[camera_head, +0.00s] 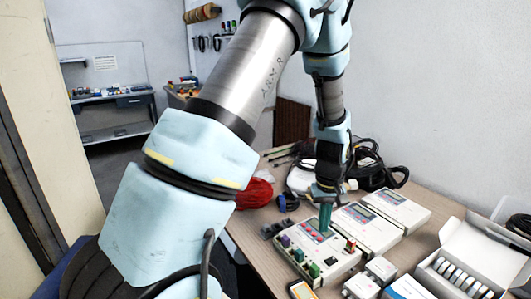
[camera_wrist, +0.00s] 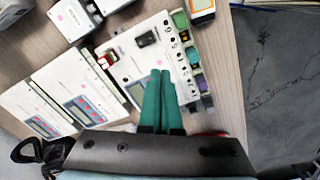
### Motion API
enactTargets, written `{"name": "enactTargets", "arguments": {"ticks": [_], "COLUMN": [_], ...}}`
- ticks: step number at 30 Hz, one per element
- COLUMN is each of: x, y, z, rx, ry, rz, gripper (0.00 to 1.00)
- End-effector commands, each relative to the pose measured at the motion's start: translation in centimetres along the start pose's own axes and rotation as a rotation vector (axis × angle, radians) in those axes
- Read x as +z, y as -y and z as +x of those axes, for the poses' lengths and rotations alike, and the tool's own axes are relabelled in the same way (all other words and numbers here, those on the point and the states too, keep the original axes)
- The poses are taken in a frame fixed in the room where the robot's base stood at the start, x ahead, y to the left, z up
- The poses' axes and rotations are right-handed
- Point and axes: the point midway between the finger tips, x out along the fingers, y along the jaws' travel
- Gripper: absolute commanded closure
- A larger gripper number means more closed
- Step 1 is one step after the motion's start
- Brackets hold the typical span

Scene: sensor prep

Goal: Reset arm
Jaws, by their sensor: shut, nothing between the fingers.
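My gripper (camera_head: 325,217) has green fingers that point down over a white instrument box (camera_head: 308,252) on the table. In the wrist view my gripper (camera_wrist: 160,75) shows its green fingers close together, with nothing held between them. They overlap the same white box (camera_wrist: 127,66), which has green, purple and dark connectors along one edge. The picture does not settle whether the fingertips touch the box. My arm reaches across the head view from the lower left and hides part of the table's left side.
Two more white instruments (camera_head: 395,208) (camera_head: 368,228) stand to the right on the table. An open white box (camera_head: 490,258) with several small items is at the right. Black cables (camera_head: 370,165) and a red bundle (camera_head: 254,192) lie at the back. A workbench (camera_head: 115,110) stands far left.

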Motion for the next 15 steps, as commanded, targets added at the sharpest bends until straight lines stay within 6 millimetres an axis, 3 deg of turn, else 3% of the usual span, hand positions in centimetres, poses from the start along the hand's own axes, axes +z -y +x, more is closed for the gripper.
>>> {"name": "enactTargets", "arguments": {"ticks": [4, 9, 12, 15], "x": [-1.1, 0.7, 2.6, 4.3], "y": [8.2, 17.4, 21.3, 24.0], "z": [-5.2, -9.8, -11.5, -12.5], "rx": [0.020, 0.022, 0.015, 0.006], "ry": [-0.035, -0.078, -0.100, -0.115], "rz": [0.000, 0.028, 0.043, 0.057], "gripper": [1.00, 1.00, 1.00, 1.00]}}
